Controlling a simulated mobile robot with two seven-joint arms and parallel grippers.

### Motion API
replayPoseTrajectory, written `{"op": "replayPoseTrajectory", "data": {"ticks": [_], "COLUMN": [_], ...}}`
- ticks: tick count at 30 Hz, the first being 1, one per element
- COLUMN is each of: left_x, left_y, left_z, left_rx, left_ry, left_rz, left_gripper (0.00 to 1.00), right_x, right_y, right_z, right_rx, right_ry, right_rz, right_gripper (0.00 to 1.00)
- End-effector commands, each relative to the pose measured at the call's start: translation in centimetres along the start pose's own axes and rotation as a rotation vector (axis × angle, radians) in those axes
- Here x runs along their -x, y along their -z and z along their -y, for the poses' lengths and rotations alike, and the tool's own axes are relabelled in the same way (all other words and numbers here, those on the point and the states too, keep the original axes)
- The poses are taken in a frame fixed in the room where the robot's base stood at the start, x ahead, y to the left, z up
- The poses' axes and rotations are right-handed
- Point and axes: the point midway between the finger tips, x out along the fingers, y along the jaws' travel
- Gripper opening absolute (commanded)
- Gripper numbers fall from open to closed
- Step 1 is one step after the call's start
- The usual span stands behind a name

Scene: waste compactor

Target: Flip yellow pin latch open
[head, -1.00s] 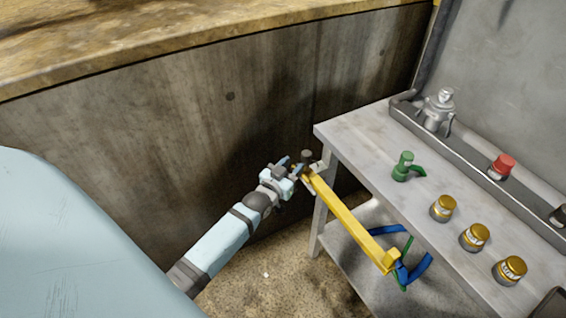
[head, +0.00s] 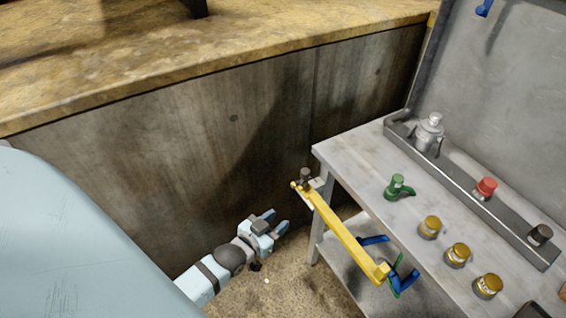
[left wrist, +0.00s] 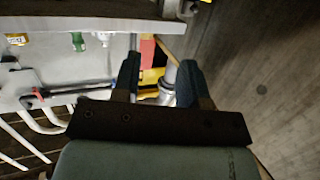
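A long yellow bar (head: 342,232), which looks like the pin latch, runs along the near side of the metal bench. A dark round knob (head: 305,174) stands at its upper left end, by a pale bracket at the bench corner. My left gripper (head: 278,221) is open and empty, below and left of that end and apart from it. In the left wrist view, a yellow piece (left wrist: 150,78) and a silver cylinder (left wrist: 168,76) show between the open fingers, beyond the fingertips. I cannot tell which part of the latch they are. My right gripper is not in view.
The grey bench (head: 350,149) holds a green fitting (head: 397,187) and several gold-capped jars. A tray (head: 470,190) at its back holds a silver fitting and a red-capped item (head: 485,188). Blue and green handles hang at the bar's lower end. A plain wall (head: 150,165) stands behind my gripper.

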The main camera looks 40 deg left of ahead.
Motion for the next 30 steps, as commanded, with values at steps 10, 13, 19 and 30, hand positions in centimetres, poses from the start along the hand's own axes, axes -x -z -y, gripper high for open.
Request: {"op": "replayPoseTrajectory", "data": {"ticks": [10,13,19,30], "left_x": [4.0,5.2,7.5,9.0], "left_y": [3.6,4.5,5.7,6.2], "left_z": [-4.5,-5.7,-7.8,-9.3], "left_rx": [-0.022,-0.027,-0.041,-0.05], "left_ry": [-0.083,-0.107,-0.146,-0.174], "left_rz": [0.159,0.204,0.282,0.338], "left_gripper": [0.39,0.39,0.39,0.39], "right_x": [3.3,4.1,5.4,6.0], "right_y": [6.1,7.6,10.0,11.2], "right_z": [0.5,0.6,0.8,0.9], "right_rx": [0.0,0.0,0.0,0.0], "right_ry": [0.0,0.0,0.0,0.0], "right_rz": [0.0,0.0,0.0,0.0], "right_gripper": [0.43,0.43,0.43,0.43]}}
